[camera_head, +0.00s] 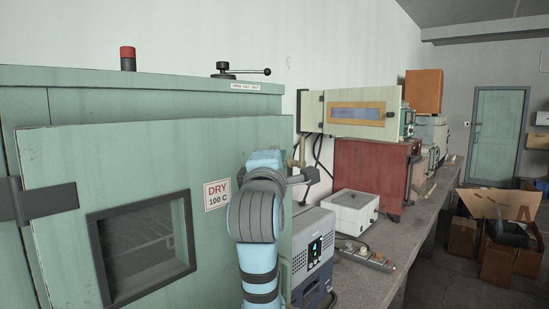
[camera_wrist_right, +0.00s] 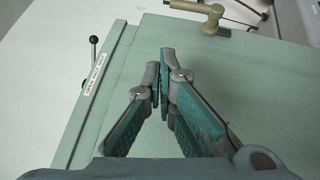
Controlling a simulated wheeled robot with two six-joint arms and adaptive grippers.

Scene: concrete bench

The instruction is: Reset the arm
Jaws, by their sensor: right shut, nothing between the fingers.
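My right arm (camera_head: 262,225), pale blue with dark grey bands, rises at the bottom centre of the head view, in front of the green oven's door (camera_head: 150,160). The right gripper is hard to make out there. In the right wrist view my right gripper (camera_wrist_right: 162,62) is shut and empty, its fingertips together. The pale green oven surface (camera_wrist_right: 240,90) lies behind the fingers, and a tan handle (camera_wrist_right: 205,12) shows beyond the tips. My left gripper is not in view.
The oven carries a "DRY 100 C" sign (camera_head: 217,194), a red-capped post (camera_head: 128,58) and a black lever (camera_head: 240,71). A grey-blue device (camera_head: 312,250), a white box (camera_head: 352,210) and a red cabinet (camera_head: 372,170) stand along the bench. Cardboard boxes (camera_head: 463,237) lie on the floor at right.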

